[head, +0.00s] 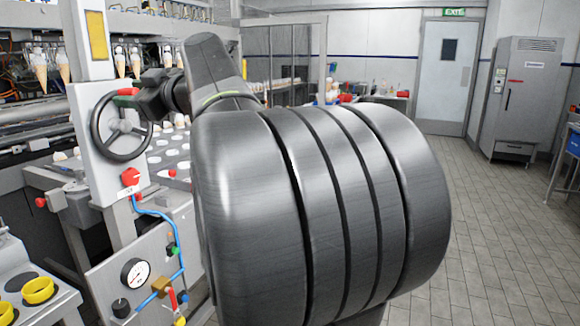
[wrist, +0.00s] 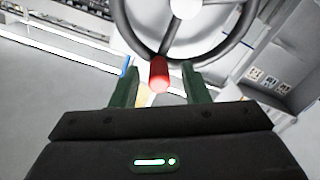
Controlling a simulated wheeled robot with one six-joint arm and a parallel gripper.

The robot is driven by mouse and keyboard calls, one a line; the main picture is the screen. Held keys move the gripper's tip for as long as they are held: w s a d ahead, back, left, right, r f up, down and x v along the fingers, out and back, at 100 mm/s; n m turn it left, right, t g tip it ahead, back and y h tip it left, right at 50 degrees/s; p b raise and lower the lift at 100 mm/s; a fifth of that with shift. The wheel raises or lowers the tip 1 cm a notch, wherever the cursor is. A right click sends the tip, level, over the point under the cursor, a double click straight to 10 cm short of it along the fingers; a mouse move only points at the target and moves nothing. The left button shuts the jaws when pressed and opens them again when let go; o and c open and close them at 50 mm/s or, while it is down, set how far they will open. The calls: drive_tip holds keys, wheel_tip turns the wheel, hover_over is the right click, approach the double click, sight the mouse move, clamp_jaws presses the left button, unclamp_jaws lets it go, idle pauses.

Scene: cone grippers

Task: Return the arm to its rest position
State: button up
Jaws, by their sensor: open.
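In the wrist view my gripper (wrist: 158,88) is open, its two green fingers apart. A red handle (wrist: 159,72) on a dark handwheel (wrist: 205,45) shows between and just beyond the fingertips. I cannot tell whether they touch it. In the head view my arm (head: 320,200) fills the middle, and its wrist end (head: 165,92) reaches left to the handwheel (head: 104,132), close to its red handle (head: 127,92). The fingers are not clear in the head view.
A machine panel with a red knob (head: 130,177), a pressure gauge (head: 135,273) and blue pipes stands at the left. Ice cream cones (head: 40,68) hang at the upper left. A grey cabinet (head: 513,100) and a door (head: 445,75) stand at the back right. The tiled floor (head: 490,240) there is clear.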

drive_tip(key=shift+w+a+r+p, duration=0.25)
drive_tip(key=shift+w+a+p, duration=0.05)
drive_tip(key=shift+a+p, duration=0.2)
drive_tip(key=m+p, duration=0.1)
drive_tip(key=p, duration=0.3)
drive_tip(key=shift+w+d+m, duration=0.3)
drive_tip(key=shift+w+m, duration=0.1)
drive_tip(key=shift+w+f+p, duration=0.1)
drive_tip(key=shift+f+p, duration=0.05)
drive_tip(key=shift+p, duration=0.5)
drive_tip(key=shift+w+f+m+p, duration=0.1)
drive_tip(key=shift+f+m+p, duration=0.05)
drive_tip(key=shift+m+p, duration=0.25)
drive_tip(key=shift+d+f, duration=0.1)
